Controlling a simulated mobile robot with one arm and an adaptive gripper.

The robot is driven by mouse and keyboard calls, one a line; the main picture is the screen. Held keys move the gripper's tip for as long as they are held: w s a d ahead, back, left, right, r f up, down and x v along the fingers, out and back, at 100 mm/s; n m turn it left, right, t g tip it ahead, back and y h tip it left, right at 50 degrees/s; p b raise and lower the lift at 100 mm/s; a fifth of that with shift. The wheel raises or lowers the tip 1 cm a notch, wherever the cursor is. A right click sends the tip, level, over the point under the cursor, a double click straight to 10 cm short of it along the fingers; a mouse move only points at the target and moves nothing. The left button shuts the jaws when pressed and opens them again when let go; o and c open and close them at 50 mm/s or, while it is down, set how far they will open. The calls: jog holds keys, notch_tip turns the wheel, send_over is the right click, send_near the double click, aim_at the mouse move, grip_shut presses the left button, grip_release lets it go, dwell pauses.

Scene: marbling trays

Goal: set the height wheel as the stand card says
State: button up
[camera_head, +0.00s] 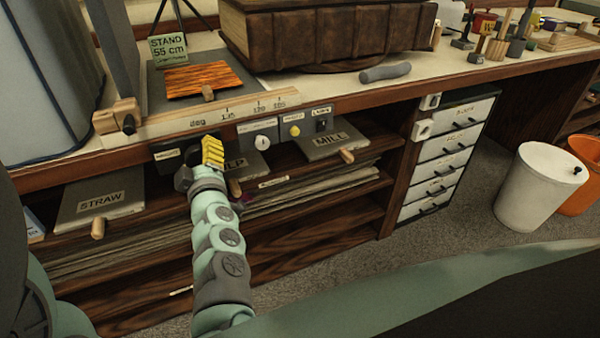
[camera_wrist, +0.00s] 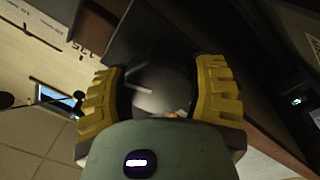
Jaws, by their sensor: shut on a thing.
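The stand card (camera_head: 168,48) is a green card on the bench top, and it reads STAND 55 cm. The height wheel (camera_wrist: 158,88) shows in the wrist view as a dark grey round knob with pale marks on its face. My gripper (camera_wrist: 165,95) has its yellow ribbed fingers on either side of the wheel, shut on it. In the head view my gripper (camera_head: 212,153) is at the bench's front edge, and it hides the wheel there. A dark panel (camera_head: 170,156) with a small label is just left of the gripper; I cannot read a height value.
A degree scale (camera_head: 200,118) runs along the bench edge above the gripper. A panel with a white dial (camera_head: 262,140) and a yellow knob (camera_head: 295,131) are to the right. Labelled boards, STRAW (camera_head: 100,200) and MILL (camera_head: 330,143), lie on the shelf below.

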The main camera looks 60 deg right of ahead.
jog(key=shift+f, duration=0.2)
jog(key=o, duration=1.2)
jog(key=shift+r, duration=0.15)
jog(key=shift+o, duration=0.2)
jog(key=v, duration=1.2)
